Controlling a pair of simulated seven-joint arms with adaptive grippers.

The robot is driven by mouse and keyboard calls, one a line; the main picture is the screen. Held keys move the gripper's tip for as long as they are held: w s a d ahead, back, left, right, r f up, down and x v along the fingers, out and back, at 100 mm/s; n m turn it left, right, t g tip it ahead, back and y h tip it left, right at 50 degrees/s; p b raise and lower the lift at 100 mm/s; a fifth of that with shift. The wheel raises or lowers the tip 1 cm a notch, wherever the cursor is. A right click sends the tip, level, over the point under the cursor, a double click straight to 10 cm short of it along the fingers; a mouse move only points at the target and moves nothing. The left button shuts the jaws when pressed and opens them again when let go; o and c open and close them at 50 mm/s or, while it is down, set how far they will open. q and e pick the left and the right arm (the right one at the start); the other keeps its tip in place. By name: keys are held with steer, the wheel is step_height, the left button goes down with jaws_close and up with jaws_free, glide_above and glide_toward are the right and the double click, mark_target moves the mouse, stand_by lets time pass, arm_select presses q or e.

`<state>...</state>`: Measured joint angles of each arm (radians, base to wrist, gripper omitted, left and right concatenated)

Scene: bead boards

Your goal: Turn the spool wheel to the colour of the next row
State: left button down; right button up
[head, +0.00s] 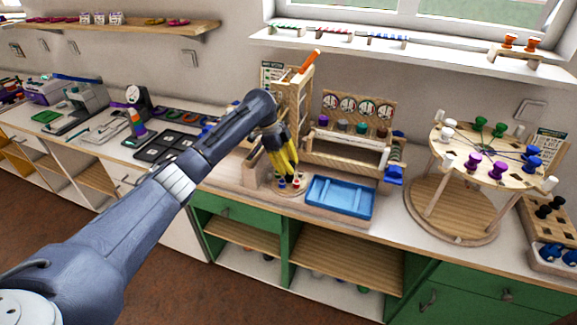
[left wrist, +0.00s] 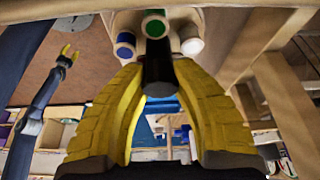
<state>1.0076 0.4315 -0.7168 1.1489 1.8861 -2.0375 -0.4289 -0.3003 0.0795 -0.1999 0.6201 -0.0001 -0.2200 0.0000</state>
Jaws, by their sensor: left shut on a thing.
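The spool wheel (head: 291,191) is a small round wooden disc with coloured spools, low on the bench left of the blue tray. In the left wrist view its blue (left wrist: 125,45), green (left wrist: 153,24) and white (left wrist: 192,46) spool ends show around a dark knob (left wrist: 158,75). My left gripper (head: 287,172) points down over the wheel. Its yellow fingers are shut on the dark knob, one on each side. The fingers and arm hide part of the wheel in the head view. My right gripper (left wrist: 69,53) shows small in the left wrist view, away from the wheel, its yellow tips apart.
A wooden frame (head: 295,97) rises behind the wheel. A rack (head: 352,151) with several coloured spools stands behind the blue tray (head: 340,197). A round two-tier wooden stand (head: 455,212) with coloured pegs is to the right. Black trays (head: 165,148) lie left of my arm.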

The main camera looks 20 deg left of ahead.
arm_select(q)
steer(key=shift+d+m, duration=0.3)
steer(key=shift+m, duration=0.1)
steer(key=c, duration=1.3)
jaws_free()
steer(key=o, duration=0.4)
steer(key=shift+a, duration=0.1)
steer(key=shift+r, duration=0.1)
steer(key=v, duration=1.2)
steer(key=shift+w, duration=0.15)
